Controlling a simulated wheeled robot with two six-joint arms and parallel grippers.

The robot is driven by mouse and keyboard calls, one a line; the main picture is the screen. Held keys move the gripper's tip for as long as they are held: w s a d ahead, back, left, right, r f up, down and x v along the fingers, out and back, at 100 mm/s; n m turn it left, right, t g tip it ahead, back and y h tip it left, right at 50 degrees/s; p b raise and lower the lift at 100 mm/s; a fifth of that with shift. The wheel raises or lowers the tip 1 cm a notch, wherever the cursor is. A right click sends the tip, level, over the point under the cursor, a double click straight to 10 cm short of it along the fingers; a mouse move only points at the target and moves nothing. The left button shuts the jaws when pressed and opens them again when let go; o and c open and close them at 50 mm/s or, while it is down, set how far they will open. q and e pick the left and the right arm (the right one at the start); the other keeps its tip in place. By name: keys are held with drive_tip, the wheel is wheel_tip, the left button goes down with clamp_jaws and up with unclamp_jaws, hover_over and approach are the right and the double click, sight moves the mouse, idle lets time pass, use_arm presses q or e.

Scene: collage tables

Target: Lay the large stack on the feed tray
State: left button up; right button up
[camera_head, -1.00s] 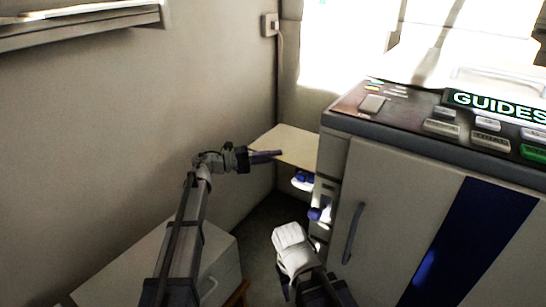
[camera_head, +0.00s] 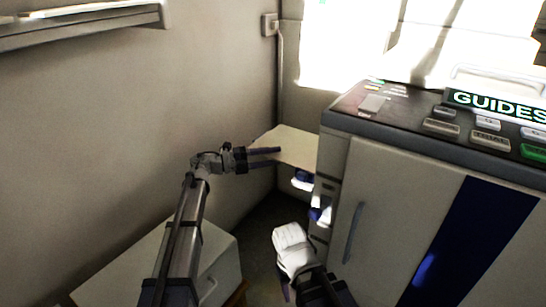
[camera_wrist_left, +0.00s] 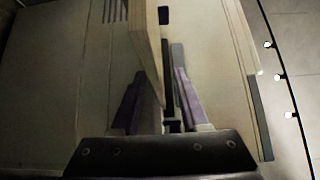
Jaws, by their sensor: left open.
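My left gripper (camera_head: 277,156) is open, its two purple fingers spread apart at the near edge of a cream flat surface (camera_head: 292,143) beside the big machine. This surface looks like the feed tray; whether the large stack lies on it I cannot tell from the head view. In the left wrist view, a thick cream slab (camera_wrist_left: 148,45), which may be the large stack, shows edge-on and reaches down between the open fingers (camera_wrist_left: 160,80). Contact with the fingers is not clear. My right arm ends low in the head view, and its fingers are mostly hidden.
The large machine (camera_head: 400,190) with a GUIDES sign and dark blue stripe fills the right side. A pale cabinet (camera_head: 215,265) stands low at left. A bare wall (camera_head: 130,110) lies left of my left arm.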

use_arm(q)
drive_tip(key=v, duration=0.7)
drive_tip(key=shift+a, duration=0.15)
idle(0.3)
